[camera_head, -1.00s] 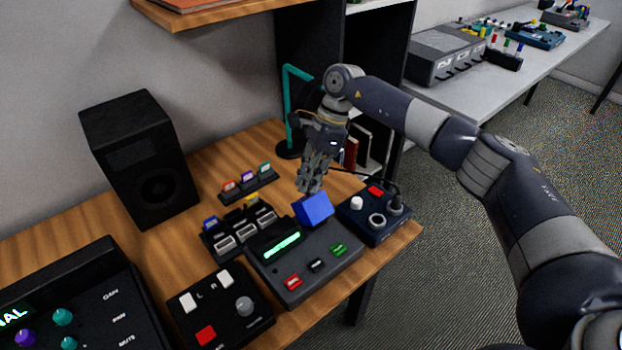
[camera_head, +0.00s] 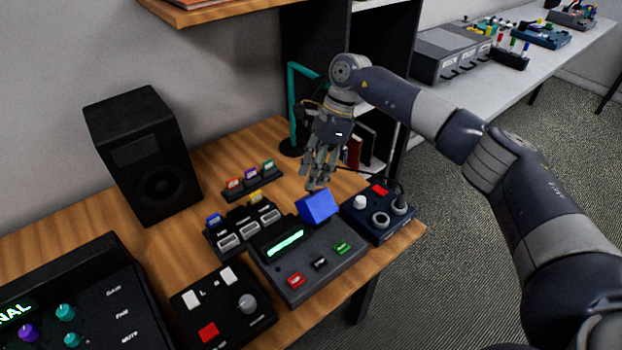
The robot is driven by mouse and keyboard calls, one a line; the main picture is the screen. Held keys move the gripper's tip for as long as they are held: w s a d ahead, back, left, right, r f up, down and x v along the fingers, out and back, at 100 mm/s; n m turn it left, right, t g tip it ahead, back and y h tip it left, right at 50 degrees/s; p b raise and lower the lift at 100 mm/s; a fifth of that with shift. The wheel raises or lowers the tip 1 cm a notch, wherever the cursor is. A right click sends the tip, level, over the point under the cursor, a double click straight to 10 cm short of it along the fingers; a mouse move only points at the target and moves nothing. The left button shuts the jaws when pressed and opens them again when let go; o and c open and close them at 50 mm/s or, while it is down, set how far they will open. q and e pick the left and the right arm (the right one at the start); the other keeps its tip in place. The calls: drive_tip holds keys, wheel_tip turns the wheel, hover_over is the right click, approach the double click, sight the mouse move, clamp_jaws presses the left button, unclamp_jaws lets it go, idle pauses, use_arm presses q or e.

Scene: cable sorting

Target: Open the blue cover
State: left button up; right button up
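The blue cover (camera_head: 317,207) is a small blue box-like lid at the back right corner of a dark grey device (camera_head: 318,268) with a lit green display. It looks tilted relative to the device's top. My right gripper (camera_head: 318,184) points down just behind and above the blue cover. Its fingers look close to the cover's top edge; I cannot tell whether they touch it. The fingers are small and partly overlap, so how far apart they are is unclear. My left gripper is not in view.
A dark blue device (camera_head: 378,218) with knobs and a red button stands close on the right. A black switch box (camera_head: 222,305) and a socket block (camera_head: 243,228) are on the left. A black speaker (camera_head: 146,155) and a teal lamp (camera_head: 292,105) stand behind.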

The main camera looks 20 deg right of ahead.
drive_tip(key=s+v, duration=0.1)
drive_tip(key=v, duration=0.8)
drive_tip(key=shift+w+r, duration=0.35)
drive_tip(key=shift+w, duration=0.15)
drive_tip(key=shift+a, duration=0.1)
